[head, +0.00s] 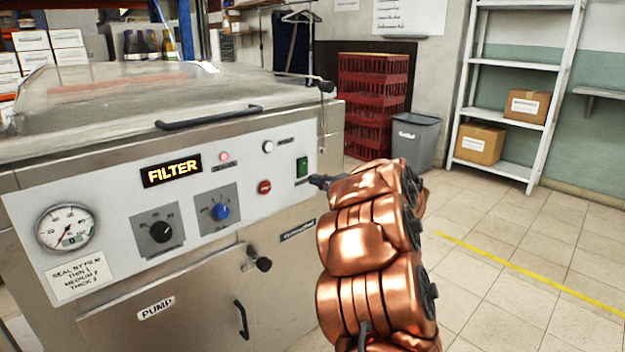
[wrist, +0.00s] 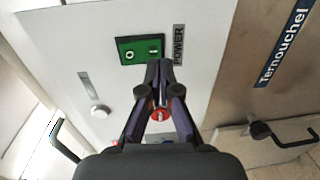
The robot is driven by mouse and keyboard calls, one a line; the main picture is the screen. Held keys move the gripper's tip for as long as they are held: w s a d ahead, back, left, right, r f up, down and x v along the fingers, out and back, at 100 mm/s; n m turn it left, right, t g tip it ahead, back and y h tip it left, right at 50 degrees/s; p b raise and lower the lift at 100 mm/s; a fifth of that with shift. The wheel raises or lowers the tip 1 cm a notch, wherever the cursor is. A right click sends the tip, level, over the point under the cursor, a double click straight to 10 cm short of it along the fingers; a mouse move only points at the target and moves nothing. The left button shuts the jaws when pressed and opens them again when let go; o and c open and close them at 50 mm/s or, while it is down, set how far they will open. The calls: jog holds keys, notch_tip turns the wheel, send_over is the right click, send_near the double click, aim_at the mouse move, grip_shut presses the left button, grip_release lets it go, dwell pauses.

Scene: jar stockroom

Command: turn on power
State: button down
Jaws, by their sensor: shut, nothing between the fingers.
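The green power rocker switch (head: 302,167) is at the right end of the machine's white control panel (head: 110,205). In the wrist view the switch (wrist: 139,50) shows "0" and "1" marks, with a POWER label (wrist: 179,44) beside it. My gripper (head: 315,180) is shut and empty, its tips close to the panel just right of and below the switch in the head view. In the wrist view my gripper (wrist: 153,72) has its tips at the switch's lower edge, near the "1" side. I cannot tell whether they touch it.
A red button (head: 264,187), a white button (head: 267,146), a lit pink lamp (head: 224,156), a black knob (head: 160,231) and a blue knob (head: 221,211) share the panel. A clear lid (head: 120,90) with a handle covers the top.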

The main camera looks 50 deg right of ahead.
jog(key=s+f+p, duration=0.1)
jog(key=s, duration=0.9)
jog(key=shift+s+a+f+p, duration=0.25)
jog(key=shift+s+p, duration=0.05)
